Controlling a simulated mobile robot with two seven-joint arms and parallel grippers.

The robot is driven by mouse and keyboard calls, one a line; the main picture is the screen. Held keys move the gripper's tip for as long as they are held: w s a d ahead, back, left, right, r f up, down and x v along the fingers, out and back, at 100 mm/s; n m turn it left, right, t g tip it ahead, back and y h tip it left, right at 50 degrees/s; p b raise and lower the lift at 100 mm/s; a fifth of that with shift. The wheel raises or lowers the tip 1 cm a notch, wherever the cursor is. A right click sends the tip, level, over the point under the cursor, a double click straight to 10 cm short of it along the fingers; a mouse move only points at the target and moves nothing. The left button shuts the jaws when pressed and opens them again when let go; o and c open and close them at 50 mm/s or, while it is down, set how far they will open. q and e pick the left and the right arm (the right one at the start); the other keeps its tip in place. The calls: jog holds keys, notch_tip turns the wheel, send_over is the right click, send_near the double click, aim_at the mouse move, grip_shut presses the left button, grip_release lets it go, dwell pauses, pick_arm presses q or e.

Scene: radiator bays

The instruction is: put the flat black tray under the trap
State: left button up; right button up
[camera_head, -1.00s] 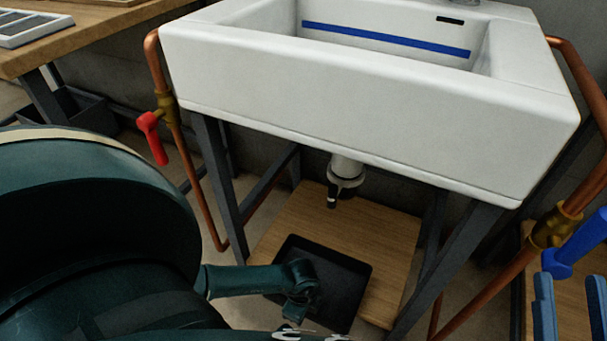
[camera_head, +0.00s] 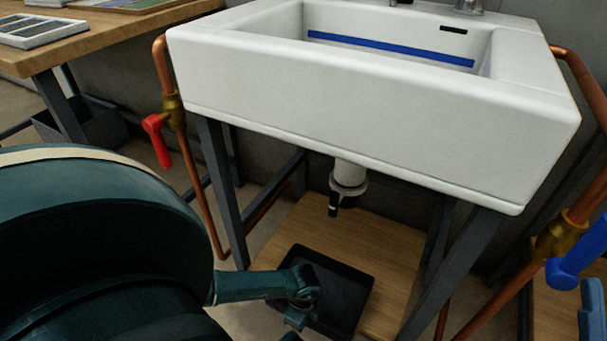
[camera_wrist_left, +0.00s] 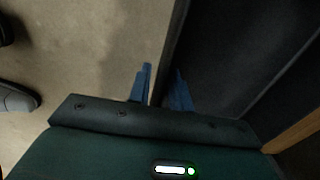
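The flat black tray (camera_head: 340,290) lies low under the sink, at the front of a wooden board (camera_head: 400,255). It is in front of and below the trap (camera_head: 348,178), a white and black fitting hanging from the sink. My left arm covers the tray's near left part in the head view. In the left wrist view, my left gripper (camera_wrist_left: 161,85) has its blue fingers parted, one on each side of the tray's edge; the dark tray (camera_wrist_left: 225,50) fills the right. The fingers look apart from the edge. One blue finger of my right gripper (camera_head: 593,315) shows at the right border.
The white sink (camera_head: 370,110) stands on dark metal legs (camera_head: 222,190) either side of the board. Copper pipes with a red valve handle (camera_head: 157,140) and a blue valve handle (camera_head: 582,248) flank it. A workbench (camera_head: 100,40) is at the left.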

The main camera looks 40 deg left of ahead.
pick_arm(q)
jog(key=shift+o, duration=0.8)
